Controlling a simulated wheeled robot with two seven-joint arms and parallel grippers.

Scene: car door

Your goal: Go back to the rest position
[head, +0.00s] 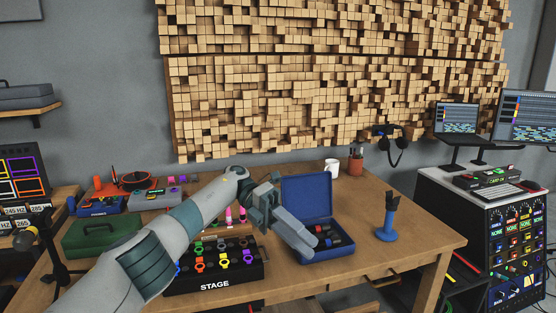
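My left arm comes in from the lower left and reaches over the table. My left gripper (306,244) is in front of an open blue case (306,196) and hides part of it. Its grey fingers point down and to the right, close together in this view. I cannot tell whether there is a gap between them, and I see nothing held. The case's lid stands up, and dark and red items lie inside. My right gripper is not in view.
A black STAGE box (215,285) with coloured pieces lies below my arm. A green case (100,233) is at left. A blue stand (386,233) with a black top, a white mug (331,167) and a brown pot (356,166) stand on the wooden table (425,238). The table's right part is mostly clear.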

